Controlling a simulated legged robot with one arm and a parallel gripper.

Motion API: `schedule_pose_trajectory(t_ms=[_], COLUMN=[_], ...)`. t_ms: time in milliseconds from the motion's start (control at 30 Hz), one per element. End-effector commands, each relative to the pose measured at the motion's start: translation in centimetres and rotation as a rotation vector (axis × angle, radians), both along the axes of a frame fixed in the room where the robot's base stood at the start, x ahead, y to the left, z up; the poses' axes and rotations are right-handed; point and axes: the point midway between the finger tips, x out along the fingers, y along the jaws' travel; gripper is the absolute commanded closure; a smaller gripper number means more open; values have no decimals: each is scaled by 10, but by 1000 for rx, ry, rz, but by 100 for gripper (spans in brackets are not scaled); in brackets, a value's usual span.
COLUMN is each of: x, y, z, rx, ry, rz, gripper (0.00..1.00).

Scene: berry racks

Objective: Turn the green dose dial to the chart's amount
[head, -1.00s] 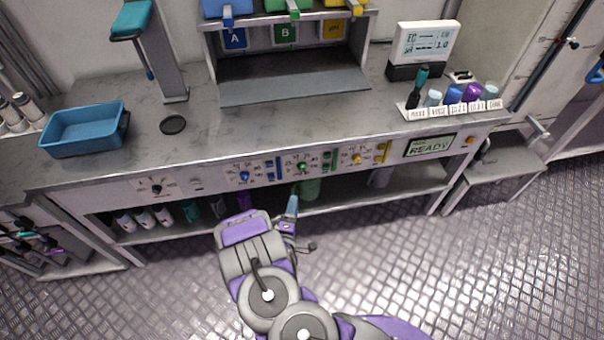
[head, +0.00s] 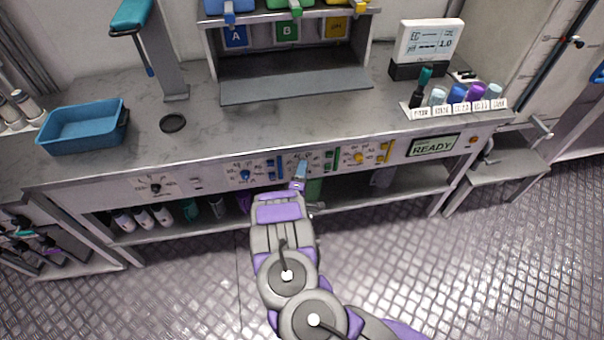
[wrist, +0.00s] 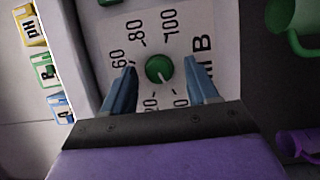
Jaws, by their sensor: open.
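The green dose dial (wrist: 159,68) shows in the wrist view on a white scale plate marked "ml B", with 60, 80 and 100 legible. A pale mark on the dial points toward the scale's low end, near the 0. My gripper (wrist: 160,67) is open, with one blue finger on each side of the dial and a gap to each. In the head view my gripper (head: 300,170) is at the front panel and hides the green dial. I cannot make out a dose chart.
The blue dial (head: 245,175) is left of my gripper and the yellow dial (head: 358,158) is right. A green READY display (head: 433,147) is farther right. A lower shelf (head: 340,196) with bottles and jugs runs below the panel. A monitor (head: 430,40) stands on the counter.

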Motion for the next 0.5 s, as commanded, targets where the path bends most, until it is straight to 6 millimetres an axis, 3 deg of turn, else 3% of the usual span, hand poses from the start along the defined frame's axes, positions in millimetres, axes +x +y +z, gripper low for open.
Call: schedule_pose_trajectory(t_ms=[200, 500], x=[0, 0], y=[0, 0], z=[0, 0], rx=[0, 1], ry=[1, 2], rz=[0, 0], gripper=[41, 69])
